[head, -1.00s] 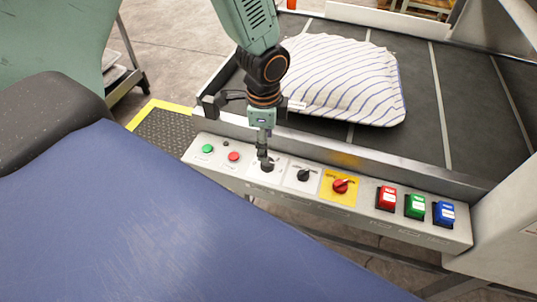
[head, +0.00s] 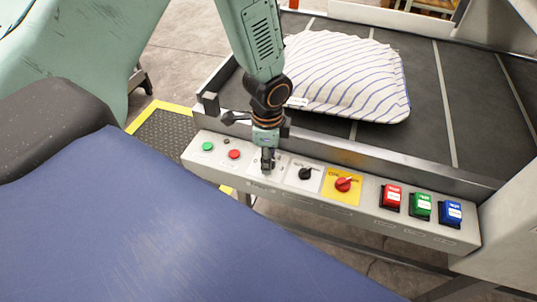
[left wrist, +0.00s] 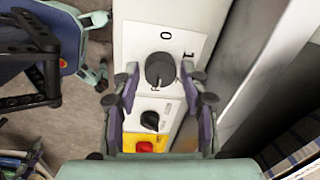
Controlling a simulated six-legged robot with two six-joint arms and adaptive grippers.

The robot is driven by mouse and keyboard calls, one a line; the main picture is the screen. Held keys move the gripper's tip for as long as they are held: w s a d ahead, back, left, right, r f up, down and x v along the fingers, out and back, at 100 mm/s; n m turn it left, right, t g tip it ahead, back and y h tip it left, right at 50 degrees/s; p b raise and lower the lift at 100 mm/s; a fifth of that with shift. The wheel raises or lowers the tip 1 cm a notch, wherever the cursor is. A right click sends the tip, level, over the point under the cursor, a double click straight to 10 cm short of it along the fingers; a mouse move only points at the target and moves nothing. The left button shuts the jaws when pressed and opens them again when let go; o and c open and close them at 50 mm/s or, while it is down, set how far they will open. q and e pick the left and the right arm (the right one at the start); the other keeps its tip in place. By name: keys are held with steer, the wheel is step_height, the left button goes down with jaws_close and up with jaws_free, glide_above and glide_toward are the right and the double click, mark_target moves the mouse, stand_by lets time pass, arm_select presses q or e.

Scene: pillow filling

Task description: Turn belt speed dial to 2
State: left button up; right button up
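The dial panel (head: 372,205) runs along the front of the conveyor. A dark round dial (left wrist: 160,69) on a white plate with the numerals 0 and 1 shows in the left wrist view; its pointer setting cannot be read clearly. My left gripper (head: 267,166) is over this dial in the head view and hides most of it. In the left wrist view my left gripper (left wrist: 164,92) is open, with one finger on each side of the dial; contact is unclear. A second black dial (head: 305,173) is to its right. My right gripper is not in view.
Green (head: 207,146) and red (head: 233,154) buttons are left of the gripper. A red knob on a yellow plate (head: 340,196) and red (head: 391,197), green (head: 421,207) and blue (head: 451,213) switches are right. A striped pillow (head: 350,75) lies on the belt (head: 425,135).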

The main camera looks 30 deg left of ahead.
arm_select(q)
steer(key=shift+a, duration=0.1)
steer(key=shift+c, duration=1.4)
steer(key=c, duration=0.5)
steer(key=shift+n+p, duration=0.35)
steer(key=shift+n, duration=0.75)
steer(key=n, duration=0.3)
steer(key=shift+n+p, duration=0.3)
steer(key=n, duration=0.6)
steer(key=shift+g+p, duration=0.3)
steer(key=shift+p, duration=0.1)
steer(key=shift+w, duration=0.1)
